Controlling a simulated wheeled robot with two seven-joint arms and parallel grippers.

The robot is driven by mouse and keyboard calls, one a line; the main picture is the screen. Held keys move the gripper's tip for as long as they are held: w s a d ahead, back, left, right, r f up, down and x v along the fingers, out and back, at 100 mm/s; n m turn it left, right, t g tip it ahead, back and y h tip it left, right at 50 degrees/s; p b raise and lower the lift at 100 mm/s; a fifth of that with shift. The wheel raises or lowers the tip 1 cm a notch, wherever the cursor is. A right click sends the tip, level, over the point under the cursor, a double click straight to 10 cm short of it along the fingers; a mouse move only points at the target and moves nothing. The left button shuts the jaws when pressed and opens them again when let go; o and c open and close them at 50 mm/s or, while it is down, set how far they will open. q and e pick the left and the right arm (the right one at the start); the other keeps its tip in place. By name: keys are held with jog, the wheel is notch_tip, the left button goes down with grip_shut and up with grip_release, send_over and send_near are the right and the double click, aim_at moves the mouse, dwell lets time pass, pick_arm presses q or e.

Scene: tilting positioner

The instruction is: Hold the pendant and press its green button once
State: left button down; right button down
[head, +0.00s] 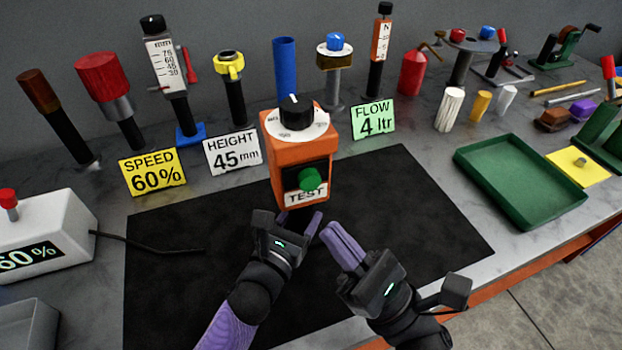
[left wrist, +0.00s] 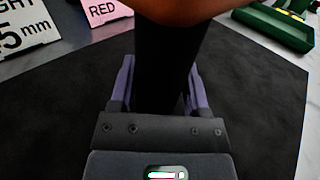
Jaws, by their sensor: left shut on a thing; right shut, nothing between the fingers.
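The pendant (head: 290,150) is an orange box with a black dial on a white scale, a green button (head: 310,180) on its front face and a TEST label below it. It stands upright over the black mat (head: 410,200). My left gripper (head: 302,217) is shut on its black handle (left wrist: 165,65), just below the box. In the left wrist view the handle runs between the purple fingers and the orange underside (left wrist: 190,10) is above. My right gripper (head: 330,232) is shut and empty, below and right of the green button, apart from it.
Speed (head: 152,171), height (head: 233,152) and flow (head: 373,118) cards stand behind the mat, with tools and posts along the back. A pink RED card (left wrist: 103,10) shows in the left wrist view. A green tray (head: 520,180) lies right; a white display box (head: 40,235) stands left.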

pick_arm(q)
grip_release()
